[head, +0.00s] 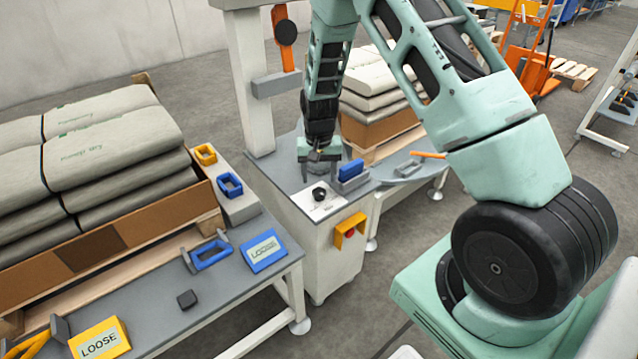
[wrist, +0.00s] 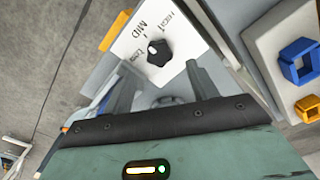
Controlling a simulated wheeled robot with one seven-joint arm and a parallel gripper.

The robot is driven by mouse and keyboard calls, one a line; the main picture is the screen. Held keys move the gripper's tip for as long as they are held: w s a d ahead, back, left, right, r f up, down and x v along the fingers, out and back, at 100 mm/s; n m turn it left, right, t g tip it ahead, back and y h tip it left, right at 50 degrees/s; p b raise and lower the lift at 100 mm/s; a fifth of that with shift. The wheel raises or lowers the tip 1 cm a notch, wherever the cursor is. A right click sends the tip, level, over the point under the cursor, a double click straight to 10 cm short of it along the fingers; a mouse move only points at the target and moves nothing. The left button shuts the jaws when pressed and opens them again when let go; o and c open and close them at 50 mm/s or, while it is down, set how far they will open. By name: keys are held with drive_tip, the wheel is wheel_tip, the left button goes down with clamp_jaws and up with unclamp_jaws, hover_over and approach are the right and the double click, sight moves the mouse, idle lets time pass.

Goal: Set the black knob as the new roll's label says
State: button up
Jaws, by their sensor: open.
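The black knob (head: 319,193) sits on a white dial plate (head: 327,206) on the grey console top. In the wrist view the knob (wrist: 158,52) is ringed by words: MID at upper left, one that looks like TIGHT at upper right, and a small, partly hidden one at lower left. I cannot tell surely which word its pointer faces. My gripper (head: 320,173) is open and empty, just behind and above the knob. In the wrist view its fingers point toward the knob, apart from it. A blue-framed label (head: 265,251) and a yellow-framed label (head: 100,344) both read LOOSE.
A blue block (head: 351,169) in a grey holder stands right of the knob. A yellow box with a red button (head: 350,231) is on the console front. A blue frame (head: 210,254) and a small dark block (head: 187,299) are on the front table. Stacked sacks (head: 110,145) fill the left.

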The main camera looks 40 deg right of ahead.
sight(319, 190)
wheel_tip(319, 190, up, 12)
drive_tip(key=p, duration=0.1)
drive_tip(key=shift+r, duration=0.25)
idle(0.4)
drive_tip(key=s+a+r+n+y, duration=0.1)
drive_tip(key=s+a+r+n, duration=0.25)
drive_tip(key=s+a, duration=0.45)
drive_tip(key=s+a+r+n, duration=0.3)
drive_tip(key=s+a+r, duration=0.1)
drive_tip(key=a, duration=0.8)
drive_tip(key=s+a+r+n, duration=0.1)
drive_tip(key=s+a+n, duration=0.2)
drive_tip(key=s, duration=0.6)
drive_tip(key=s+a+r+n, duration=0.2)
drive_tip(key=s+a+n, duration=0.1)
drive_tip(key=s, duration=0.7)
drive_tip(key=shift+s+a+r+n, duration=0.15)
drive_tip(key=shift+s+a+n, duration=0.2)
drive_tip(key=shift+n, duration=0.5)
drive_tip(key=r+p, duration=1.1)
drive_tip(key=p, duration=0.1)
drive_tip(key=shift+w+r, duration=0.4)
drive_tip(key=shift+c, duration=0.2)
